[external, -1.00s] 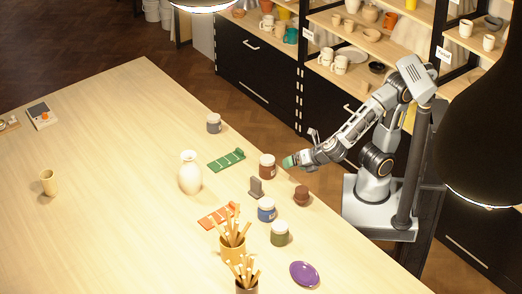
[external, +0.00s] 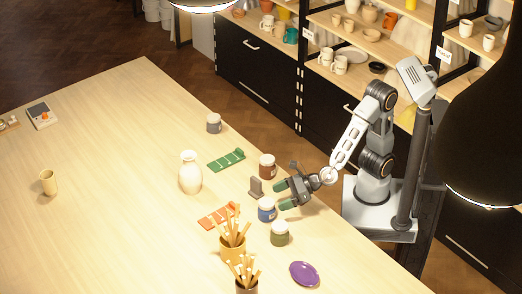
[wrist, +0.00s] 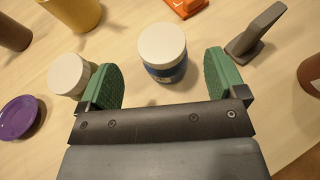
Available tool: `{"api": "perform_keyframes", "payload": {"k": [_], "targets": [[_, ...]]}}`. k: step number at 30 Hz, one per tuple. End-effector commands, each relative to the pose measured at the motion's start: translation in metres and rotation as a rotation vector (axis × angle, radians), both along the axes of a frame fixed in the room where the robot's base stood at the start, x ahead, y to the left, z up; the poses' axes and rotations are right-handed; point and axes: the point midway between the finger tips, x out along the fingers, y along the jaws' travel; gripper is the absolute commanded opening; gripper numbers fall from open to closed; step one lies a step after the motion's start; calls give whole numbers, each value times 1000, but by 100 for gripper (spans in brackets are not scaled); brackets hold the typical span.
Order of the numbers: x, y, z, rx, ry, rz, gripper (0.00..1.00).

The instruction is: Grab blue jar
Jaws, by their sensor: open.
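The blue jar (external: 266,211) has a white lid and stands upright on the table, left of my gripper. In the wrist view the blue jar (wrist: 165,68) stands ahead of and between my green-padded fingers, its lid and blue band in plain sight. My gripper (external: 284,195) is open and empty, low over the table's near edge. In the wrist view my gripper (wrist: 165,82) has one finger on each side of the jar's line, with no visible contact.
A green jar (external: 280,234) stands close by; in the wrist view it (wrist: 70,74) is beside the left finger. A grey stand (external: 255,188) and a brown jar (external: 267,167) are on the other side.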

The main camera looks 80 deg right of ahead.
Motion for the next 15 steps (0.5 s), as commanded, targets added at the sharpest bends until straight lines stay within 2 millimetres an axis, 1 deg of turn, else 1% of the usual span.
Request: {"api": "perform_keyframes", "payload": {"k": [7,15], "targets": [[12,3,-6,-1,1,-1,90],[43,13,-21,0,2,-2,90]]}}
